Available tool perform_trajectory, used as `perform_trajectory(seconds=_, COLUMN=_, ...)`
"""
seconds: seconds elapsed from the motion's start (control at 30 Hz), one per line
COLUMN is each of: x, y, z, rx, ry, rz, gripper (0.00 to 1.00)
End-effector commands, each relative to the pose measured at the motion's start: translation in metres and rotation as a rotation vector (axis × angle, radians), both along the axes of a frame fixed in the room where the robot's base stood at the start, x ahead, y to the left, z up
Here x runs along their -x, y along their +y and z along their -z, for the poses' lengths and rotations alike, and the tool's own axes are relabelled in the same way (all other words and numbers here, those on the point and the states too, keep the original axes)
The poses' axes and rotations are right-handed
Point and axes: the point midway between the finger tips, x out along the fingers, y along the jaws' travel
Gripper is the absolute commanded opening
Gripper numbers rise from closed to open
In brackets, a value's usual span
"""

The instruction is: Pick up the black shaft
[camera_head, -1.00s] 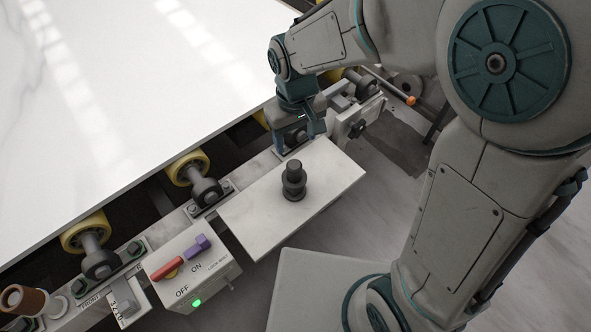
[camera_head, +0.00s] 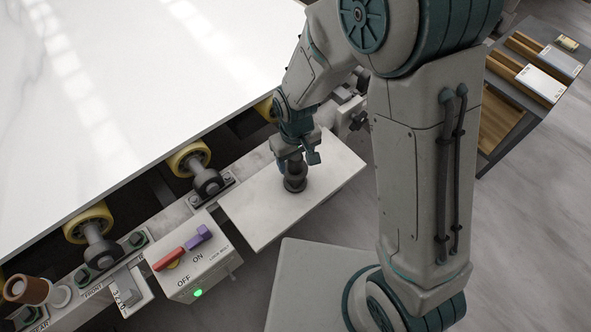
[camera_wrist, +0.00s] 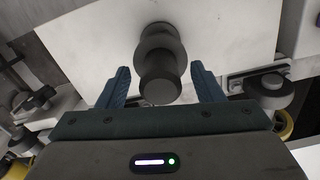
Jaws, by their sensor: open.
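The black shaft (camera_head: 295,182) stands upright on a pale rectangular plate (camera_head: 262,222), with a wider collar partway along it. In the wrist view the shaft (camera_wrist: 159,80) lies between the two blue fingers of my open gripper (camera_wrist: 160,82), with a gap on each side. The pale plate (camera_wrist: 220,40) fills the background there. In the head view my gripper (camera_head: 298,160) is just over the shaft and hides its upper part.
A control box (camera_head: 198,262) with a red switch, a purple switch and a green light stands left of the plate. A large white slab (camera_head: 110,90) rests on yellow rollers (camera_head: 188,158) behind. A shelf with wood pieces (camera_head: 520,85) is at the right.

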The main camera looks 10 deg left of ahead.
Motion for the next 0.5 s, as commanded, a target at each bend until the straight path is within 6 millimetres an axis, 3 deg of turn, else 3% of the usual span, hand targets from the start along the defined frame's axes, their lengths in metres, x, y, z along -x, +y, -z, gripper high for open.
perform_trajectory(seconds=0.13, x=0.0002, y=0.0001, z=0.0133, rx=0.001, ry=0.001, rz=-0.001, gripper=0.61)
perform_trajectory(seconds=0.4, x=0.0000, y=0.0005, z=0.0157, rx=-0.001, ry=-0.002, rz=-0.001, gripper=0.61)
perform_trajectory(seconds=0.43, x=0.0000, y=0.0005, z=0.0157, rx=-0.001, ry=-0.002, rz=-0.001, gripper=0.58)
perform_trajectory(seconds=0.5, x=0.0000, y=0.0005, z=0.0156, rx=-0.001, ry=-0.002, rz=-0.001, gripper=0.38)
